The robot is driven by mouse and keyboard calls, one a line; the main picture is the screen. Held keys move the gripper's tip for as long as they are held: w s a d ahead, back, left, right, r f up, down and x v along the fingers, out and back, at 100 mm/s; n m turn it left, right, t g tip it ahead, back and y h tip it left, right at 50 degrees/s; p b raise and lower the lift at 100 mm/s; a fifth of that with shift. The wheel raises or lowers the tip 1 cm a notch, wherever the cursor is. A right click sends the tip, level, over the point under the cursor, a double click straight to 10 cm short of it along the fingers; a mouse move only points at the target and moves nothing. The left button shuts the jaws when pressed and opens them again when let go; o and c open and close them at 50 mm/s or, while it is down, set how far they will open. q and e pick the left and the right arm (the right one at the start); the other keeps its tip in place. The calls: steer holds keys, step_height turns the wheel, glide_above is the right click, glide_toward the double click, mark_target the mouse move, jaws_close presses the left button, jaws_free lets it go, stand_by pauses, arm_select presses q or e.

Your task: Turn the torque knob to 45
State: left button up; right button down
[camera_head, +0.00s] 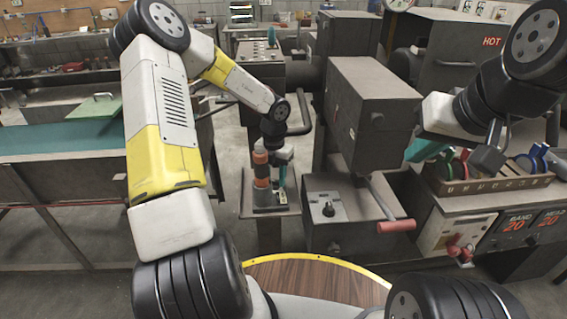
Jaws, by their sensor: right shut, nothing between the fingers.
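A small black knob (328,209) sits on a pale plate on top of a dark metal box, right of centre. I take it for the torque knob; its scale is too small to read. My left gripper (281,176) hangs over a small stand to the left of the knob, apart from it. It is beside an orange and black upright cylinder (261,170); I cannot tell whether it touches it. Its fingers are too small to judge. My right gripper (419,151), with teal fingers, is to the right of the large dark box, shut and empty, and partly hidden.
A lever with a red handle (396,225) sticks out right of the knob. A large dark grey box (372,112) overhangs behind it. A wooden rack (488,180) with coloured tools is at right, above a red-digit panel (517,226). A green-topped bench (60,138) is at left.

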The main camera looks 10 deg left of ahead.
mark_target(275, 180)
arm_select(q)
steer(key=o, duration=0.3)
steer(key=shift+o, duration=0.2)
steer(key=shift+r, duration=0.1)
step_height(275, 180, up, 8)
steer(key=shift+f, duration=0.2)
